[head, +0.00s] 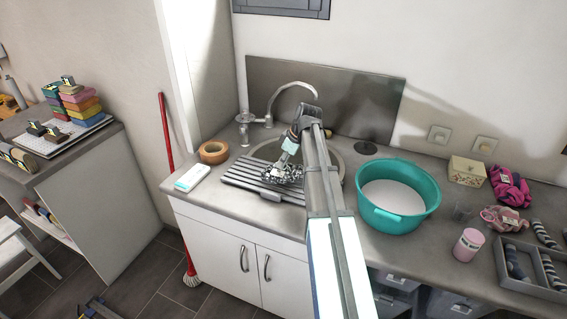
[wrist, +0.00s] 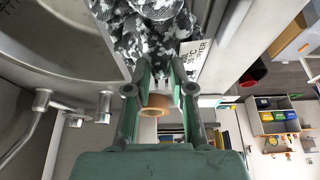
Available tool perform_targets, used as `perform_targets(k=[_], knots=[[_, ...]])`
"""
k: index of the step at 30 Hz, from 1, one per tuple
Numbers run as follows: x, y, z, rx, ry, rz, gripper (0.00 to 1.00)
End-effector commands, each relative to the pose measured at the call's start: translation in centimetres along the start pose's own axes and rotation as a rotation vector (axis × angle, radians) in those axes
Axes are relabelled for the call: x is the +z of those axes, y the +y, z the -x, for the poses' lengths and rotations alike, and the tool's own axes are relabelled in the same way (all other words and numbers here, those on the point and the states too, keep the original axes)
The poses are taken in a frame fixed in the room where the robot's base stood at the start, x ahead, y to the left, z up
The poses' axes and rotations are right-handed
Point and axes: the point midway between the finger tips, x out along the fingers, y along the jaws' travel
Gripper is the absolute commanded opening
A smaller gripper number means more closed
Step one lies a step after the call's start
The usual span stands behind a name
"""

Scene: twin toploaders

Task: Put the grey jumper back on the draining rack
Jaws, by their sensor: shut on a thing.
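The grey jumper (head: 284,175) is a crumpled grey, black and white patterned bundle beside the sink in the head view. It fills the top of the wrist view (wrist: 148,38). My gripper (head: 285,162) reaches down to it and is shut on its cloth; the fingers (wrist: 161,75) meet the jumper's near edge in the wrist view. The draining rack (head: 248,177) is a dark ribbed board left of and under the jumper in the head view. The jumper appears over the rack's right part; I cannot tell whether it rests there. My arm hides part of the rack's right end.
A tape roll (head: 213,152) and white pack (head: 192,177) stand left. A teal basin (head: 398,217) is right of my arm, with a pink tub (head: 468,245) and sock tray (head: 527,287) further right.

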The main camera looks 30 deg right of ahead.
Motion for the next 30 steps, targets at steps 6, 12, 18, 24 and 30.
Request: perform_targets(k=[6,12,18,24,30], knots=[[0.6,0.0,-1.3,0.000,0.001,0.001,0.00],[0.6,0.0,-1.4,0.000,0.001,0.001,0.00],[0.7,0.0,-1.6,0.000,0.000,0.001,0.47],[0.7,0.0,-1.6,0.000,0.000,0.001,0.47],[0.5,0.0,-1.1,0.000,0.000,0.001,0.47]])
